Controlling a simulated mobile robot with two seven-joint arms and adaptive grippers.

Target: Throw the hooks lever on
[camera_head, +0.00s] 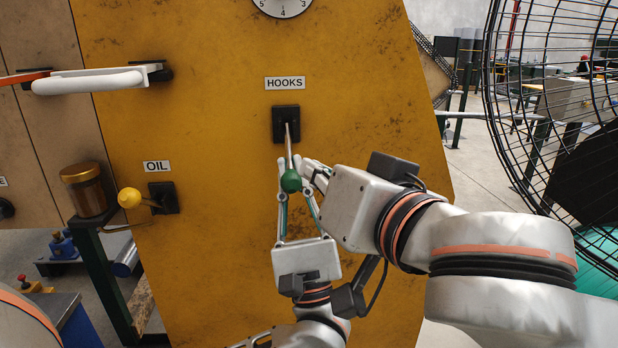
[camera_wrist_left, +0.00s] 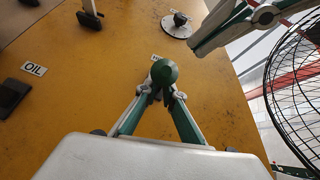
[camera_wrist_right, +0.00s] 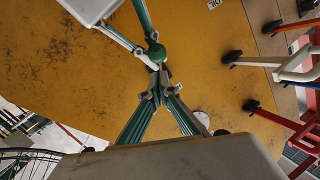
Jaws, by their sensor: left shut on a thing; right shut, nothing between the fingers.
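The HOOKS lever has a black base plate (camera_head: 280,124) under its label. Its thin rod points down and out from the panel to a green ball knob (camera_head: 291,181). My left gripper (camera_head: 293,180) reaches up from below and is shut on the lever at the green knob, which shows between its fingertips in the left wrist view (camera_wrist_left: 164,72). My right gripper (camera_head: 316,170) comes in from the right and is shut and empty, close beside the knob. In the right wrist view its closed tips (camera_wrist_right: 160,92) lie just below the knob (camera_wrist_right: 156,52); contact cannot be told.
An OIL lever with a yellow knob (camera_head: 129,198) stands out at the left. A white handle (camera_head: 88,82) juts out at the upper left. A dial (camera_head: 282,5) is above the HOOKS label (camera_head: 285,83). A black wire cage (camera_head: 545,90) is close at the right.

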